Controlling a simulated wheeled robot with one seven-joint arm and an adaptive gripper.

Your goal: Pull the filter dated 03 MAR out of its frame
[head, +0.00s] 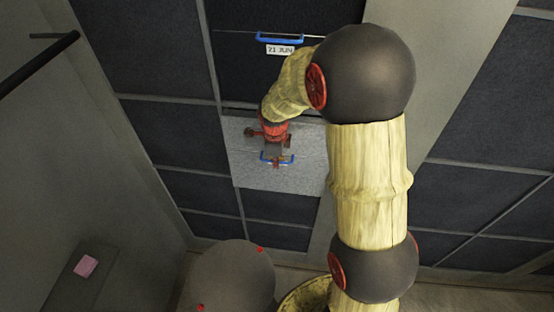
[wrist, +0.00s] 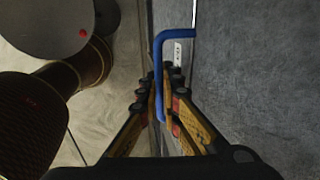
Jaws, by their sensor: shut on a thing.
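My gripper (head: 277,162) is at the front of a light grey filter panel (head: 255,180) in the middle of the wall grid. It is shut on that panel's blue handle (head: 264,158). In the wrist view my fingers (wrist: 165,110) lie on both sides of the blue handle (wrist: 158,62), beside the grey filter face (wrist: 250,70). A small white label (wrist: 178,54) sits beside the handle, seen too edge-on to read. The panel looks proud of the dark filters around it, but I cannot tell how far out it is.
Above is a dark filter (head: 240,60) with a blue handle (head: 292,40) and a label (head: 280,50) reading 21 JUN. Grey frame bars (head: 212,60) divide the wall. A dark rail (head: 45,58) juts in at upper left. A pink block (head: 86,266) lies on a ledge at lower left.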

